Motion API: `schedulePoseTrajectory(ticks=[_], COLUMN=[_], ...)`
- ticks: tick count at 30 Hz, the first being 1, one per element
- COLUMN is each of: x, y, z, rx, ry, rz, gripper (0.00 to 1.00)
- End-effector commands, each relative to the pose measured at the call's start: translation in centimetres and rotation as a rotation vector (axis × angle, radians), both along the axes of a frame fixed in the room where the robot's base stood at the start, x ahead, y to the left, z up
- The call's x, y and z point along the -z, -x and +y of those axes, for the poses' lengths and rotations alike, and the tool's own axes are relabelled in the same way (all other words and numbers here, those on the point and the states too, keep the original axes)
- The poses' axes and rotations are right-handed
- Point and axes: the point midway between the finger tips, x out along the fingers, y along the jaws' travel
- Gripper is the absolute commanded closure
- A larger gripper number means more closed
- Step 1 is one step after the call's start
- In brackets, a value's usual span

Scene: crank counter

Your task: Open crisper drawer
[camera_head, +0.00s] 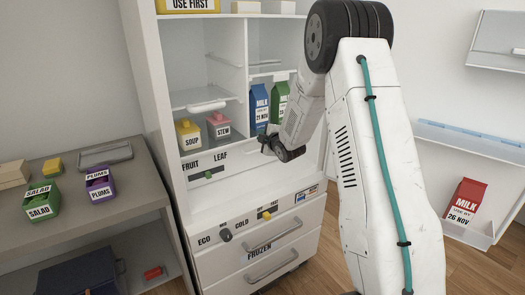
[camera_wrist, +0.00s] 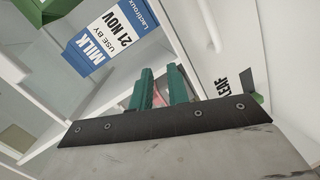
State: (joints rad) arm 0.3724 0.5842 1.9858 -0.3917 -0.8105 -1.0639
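The crisper drawer (camera_head: 235,193) is the white front low in the fridge, under the shelves, with FRUIT and LEAF labels and a green slider (camera_head: 208,174). It looks shut. In the wrist view its white front (camera_wrist: 240,50) lies at the right, with a pale bar, apparently a handle (camera_wrist: 213,32), on it. My gripper (camera_head: 265,143) is near the drawer's upper edge, in front of the milk cartons. In the wrist view its teal fingers (camera_wrist: 159,86) stand apart, with a pinkish thing visible in the gap. I see no grip on the drawer.
Soup (camera_head: 188,135), stew (camera_head: 219,126), blue milk (camera_head: 260,107) and green milk (camera_head: 280,98) stand on the fridge shelf above. A knob panel (camera_head: 240,230) and freezer handles are below. A counter (camera_head: 130,160) with boxes is left; red milk (camera_head: 466,202) sits in a door bin at right.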

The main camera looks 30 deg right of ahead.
Motion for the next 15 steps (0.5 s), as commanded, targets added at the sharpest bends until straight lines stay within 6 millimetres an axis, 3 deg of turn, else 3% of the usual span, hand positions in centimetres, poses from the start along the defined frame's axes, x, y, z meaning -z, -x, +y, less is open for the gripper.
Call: schedulePoseTrajectory(ticks=[1,6,10,15], x=[2.5,7.8,10.6,12.1], y=[-0.6,-1.0,-0.3,0.3], z=[-1.2,-3.4,-4.3,-4.7], rx=[-0.022,-0.089,-0.112,-0.120], ry=[0.040,0.184,0.255,0.300], rz=[-0.039,-0.219,-0.320,-0.388], gripper=[0.83,0.83,0.83,0.83])
